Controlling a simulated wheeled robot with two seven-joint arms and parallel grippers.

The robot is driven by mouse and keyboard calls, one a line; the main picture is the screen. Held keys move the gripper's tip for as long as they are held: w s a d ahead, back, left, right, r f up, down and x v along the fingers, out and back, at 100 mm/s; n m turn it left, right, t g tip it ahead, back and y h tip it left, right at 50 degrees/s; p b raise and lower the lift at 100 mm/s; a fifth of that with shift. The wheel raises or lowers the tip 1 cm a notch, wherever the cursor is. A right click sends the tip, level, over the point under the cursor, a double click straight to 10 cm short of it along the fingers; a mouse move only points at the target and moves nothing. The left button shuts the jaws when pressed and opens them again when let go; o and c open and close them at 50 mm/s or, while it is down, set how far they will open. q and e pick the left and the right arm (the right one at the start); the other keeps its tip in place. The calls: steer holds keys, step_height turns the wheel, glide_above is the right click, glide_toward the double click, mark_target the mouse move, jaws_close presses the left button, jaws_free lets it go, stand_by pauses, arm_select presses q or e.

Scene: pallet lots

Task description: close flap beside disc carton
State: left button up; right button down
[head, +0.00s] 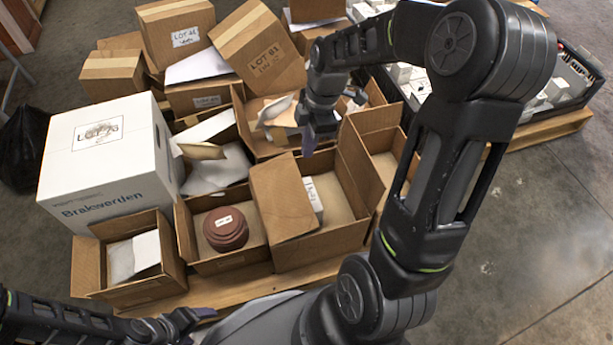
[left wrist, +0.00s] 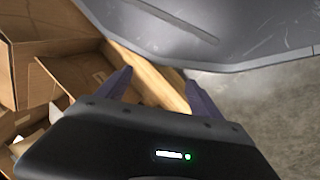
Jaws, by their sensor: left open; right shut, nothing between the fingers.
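The disc carton (head: 200,268) is an open brown box at the front of the pallet, holding a round reddish-brown disc stack (head: 226,229) with a white label. On its right is another open carton (head: 322,244) with a white-labelled item inside. A broad flap (head: 283,198) stands tilted at that carton's left side, partly covering its opening. My right gripper (head: 308,143) is shut and empty, above and behind the flap, apart from it. My left gripper (head: 203,312) is low at the pallet's front edge, open and empty; its spread fingers show in the left wrist view (left wrist: 160,88).
A large white box (head: 105,160) stands at the left, with a small open carton (head: 130,262) before it. Closed cartons (head: 176,36) are stacked behind. A black tray (head: 565,85) is at the right. Floor (head: 540,220) is clear on the right.

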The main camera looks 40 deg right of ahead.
mark_target(302, 187)
steer(key=shift+f, duration=0.15)
steer(key=f+b, duration=0.1)
steer(key=f, duration=0.3)
steer(key=f+b, duration=0.2)
steer(key=f, duration=0.2)
steer(key=a+f+b, duration=0.1)
steer(key=f+b, duration=0.1)
steer(key=f, duration=0.2)
steer(key=shift+w+a+f, duration=0.1)
steer(key=shift+w+f, duration=0.15)
steer(key=shift+f, duration=0.1)
steer(key=shift+f+b, duration=0.35)
steer(key=shift+f, duration=0.05)
steer(key=f, duration=0.1)
steer(key=d+f+b, duration=0.1)
steer(key=f, duration=0.1)
steer(key=shift+s+d+f, duration=0.3)
steer(key=shift+f, duration=0.1)
steer(key=shift+r, duration=0.2)
steer(key=shift+r+p, duration=0.55)
steer(key=shift+r, duration=0.15)
